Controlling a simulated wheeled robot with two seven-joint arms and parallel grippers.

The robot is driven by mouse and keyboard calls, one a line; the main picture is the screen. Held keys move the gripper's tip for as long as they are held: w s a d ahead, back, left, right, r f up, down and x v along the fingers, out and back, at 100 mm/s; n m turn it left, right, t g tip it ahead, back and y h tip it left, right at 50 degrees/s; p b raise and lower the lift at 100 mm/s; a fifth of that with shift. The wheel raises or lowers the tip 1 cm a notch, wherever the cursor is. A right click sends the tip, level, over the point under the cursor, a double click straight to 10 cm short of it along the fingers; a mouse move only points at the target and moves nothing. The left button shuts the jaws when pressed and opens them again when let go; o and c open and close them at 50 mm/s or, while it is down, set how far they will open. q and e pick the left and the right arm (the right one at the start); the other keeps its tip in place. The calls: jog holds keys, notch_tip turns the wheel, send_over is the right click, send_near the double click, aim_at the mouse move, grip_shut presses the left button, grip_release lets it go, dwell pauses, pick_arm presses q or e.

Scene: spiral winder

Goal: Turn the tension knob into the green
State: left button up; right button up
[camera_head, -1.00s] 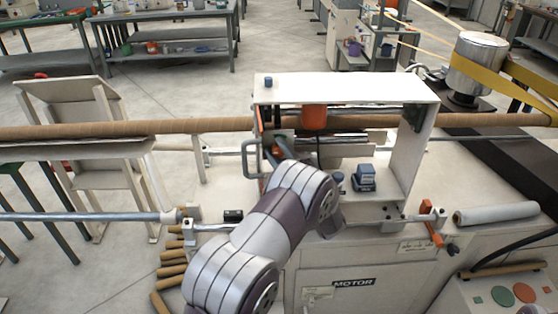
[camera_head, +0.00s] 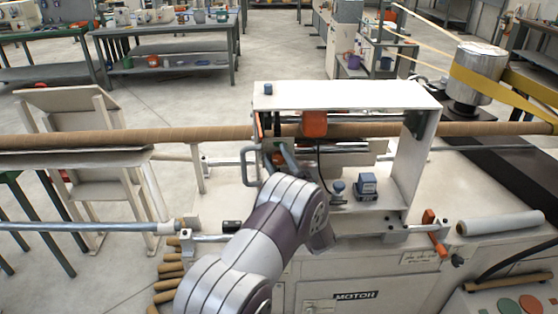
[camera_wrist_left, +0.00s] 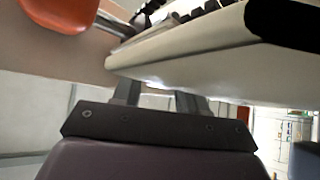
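I cannot tell for sure which part is the tension knob, and no green zone on a dial can be made out at the winder. A small blue-grey knob (camera_head: 338,188) and a blue box-like part (camera_head: 367,185) stand on the machine bed under the white frame (camera_head: 345,95). A small blue cap (camera_head: 268,88) sits on the frame's top left. My left gripper (camera_head: 284,155) reaches into the frame's left side, mostly hidden by my wrist. In the left wrist view its fingers (camera_wrist_left: 158,96) are apart, tips partly hidden by a cream surface (camera_wrist_left: 190,60). My right gripper is out of view.
A brown cardboard tube (camera_head: 90,137) runs across through the frame. A grey bent handle (camera_head: 247,165), an orange part (camera_head: 314,124) and an orange lever (camera_head: 434,232) are close by. A yellow belt wraps a metal drum (camera_head: 474,80). Open floor lies behind.

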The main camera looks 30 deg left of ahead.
pick_arm(q)
jog(key=shift+o, duration=0.7)
